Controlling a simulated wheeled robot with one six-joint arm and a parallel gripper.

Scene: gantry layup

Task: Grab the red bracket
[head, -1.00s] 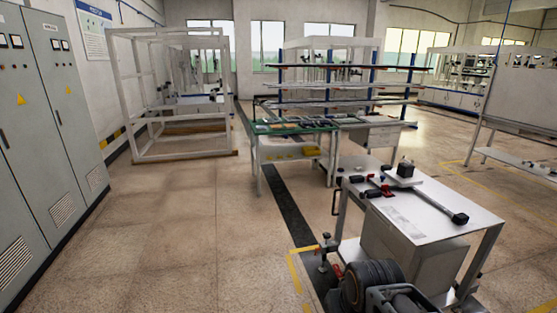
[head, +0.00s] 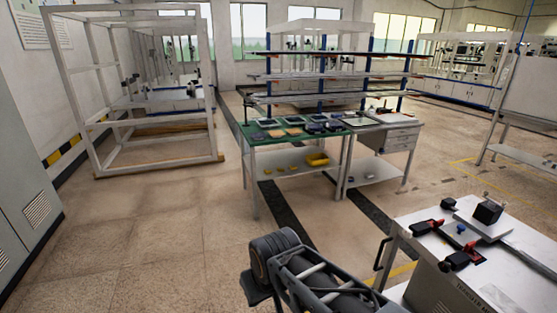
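On the white table (head: 425,258) at the lower right are two black and red pieces that look like clamps. One, the rear black and red piece (head: 428,227), lies near the table's left edge. The other, the front black and red piece (head: 462,258), lies closer to me on a dark red patch. I cannot tell whether either is the red bracket, and no separate red bracket is clear. My arm shows at the bottom centre, left of this table. My gripper is not in view.
A black block (head: 487,211) sits on a white plate beside a small blue piece (head: 460,229). A green-topped workbench (head: 251,137) stands ahead, with a yellow bin (head: 317,159) on its shelf. A white frame (head: 66,85) stands left. Floor at left is open.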

